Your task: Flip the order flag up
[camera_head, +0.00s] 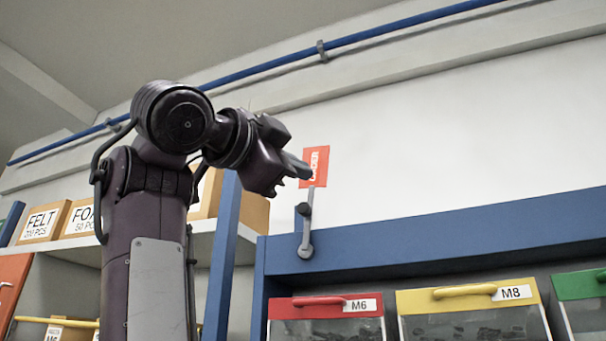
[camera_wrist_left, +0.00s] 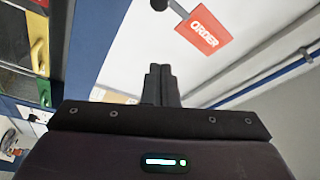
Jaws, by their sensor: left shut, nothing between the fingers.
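The order flag (camera_head: 314,166) is a red plate with white ORDER lettering. It stands up on a grey lever (camera_head: 308,215) above its pivot on the blue shelf frame, with a dark knob on the lever. In the left wrist view the flag (camera_wrist_left: 205,32) is tilted, with the dark knob partly cut off at the top edge. My left gripper (camera_head: 305,172) is shut and empty, its tips at the flag's lower left in the head view. In the wrist view its fingertips (camera_wrist_left: 160,70) look apart from the flag. My right gripper is out of view.
The blue shelf frame (camera_head: 430,238) holds bins with red (camera_head: 325,305), yellow (camera_head: 468,298) and green fronts below the flag. Cardboard boxes (camera_head: 42,222) sit on a shelf at the left. The white wall around the flag is clear; a blue pipe runs above.

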